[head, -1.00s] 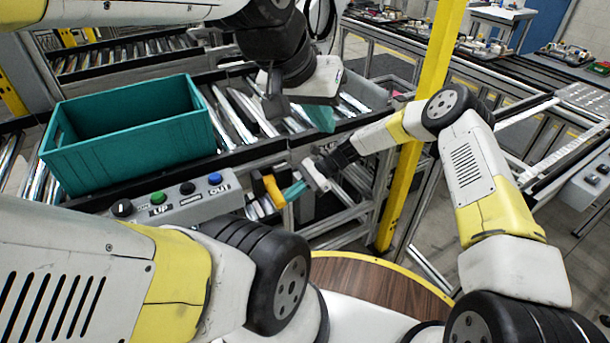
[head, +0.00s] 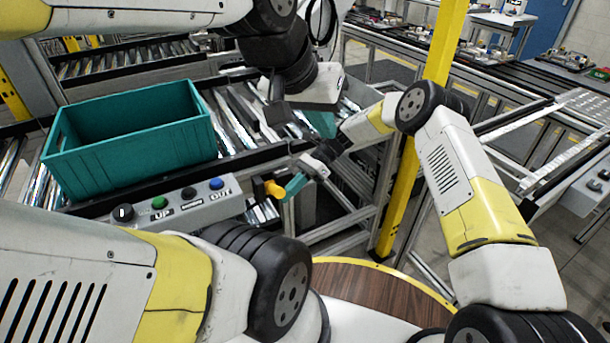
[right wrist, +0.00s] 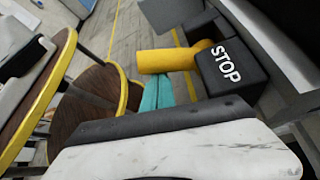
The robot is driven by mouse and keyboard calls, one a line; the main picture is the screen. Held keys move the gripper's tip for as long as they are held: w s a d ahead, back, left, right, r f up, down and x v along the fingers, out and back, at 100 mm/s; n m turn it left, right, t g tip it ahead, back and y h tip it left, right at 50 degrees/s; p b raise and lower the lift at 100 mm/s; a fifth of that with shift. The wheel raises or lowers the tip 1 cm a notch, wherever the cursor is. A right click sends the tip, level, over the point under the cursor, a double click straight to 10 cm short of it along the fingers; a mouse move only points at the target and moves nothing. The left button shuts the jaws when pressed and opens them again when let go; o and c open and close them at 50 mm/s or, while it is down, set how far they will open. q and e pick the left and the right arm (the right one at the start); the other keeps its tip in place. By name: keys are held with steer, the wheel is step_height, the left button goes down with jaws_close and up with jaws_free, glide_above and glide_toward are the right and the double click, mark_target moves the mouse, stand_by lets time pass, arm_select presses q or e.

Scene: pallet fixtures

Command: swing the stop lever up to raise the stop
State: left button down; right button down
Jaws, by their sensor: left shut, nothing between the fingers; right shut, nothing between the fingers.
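The stop lever has a yellow handle (head: 274,189) on a black housing (head: 256,188) at the conveyor's near side. The right wrist view shows the handle (right wrist: 165,61) sticking out sideways from the housing marked STOP (right wrist: 230,68). My right gripper (head: 295,186) is shut and empty. Its teal fingers (right wrist: 157,92) lie right against or very close to the handle; contact is hard to tell. My left gripper (head: 323,122) is shut and empty over the rollers, partly hidden behind its own wrist. I cannot make out the stop itself.
A teal crate (head: 135,140) stands on the conveyor rollers (head: 235,115) at the left. A grey button box (head: 175,207) with UP and OUT labels is left of the lever. A yellow post (head: 400,200) stands right of the lever, close to my right arm.

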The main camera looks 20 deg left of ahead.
steer(key=shift+r, duration=0.2)
stand_by(0.3)
steer(key=w+d, duration=0.5)
steer(key=w, duration=0.2)
steer(key=shift+w+d+r, duration=0.3)
steer(key=shift+d+r, duration=0.05)
stand_by(0.4)
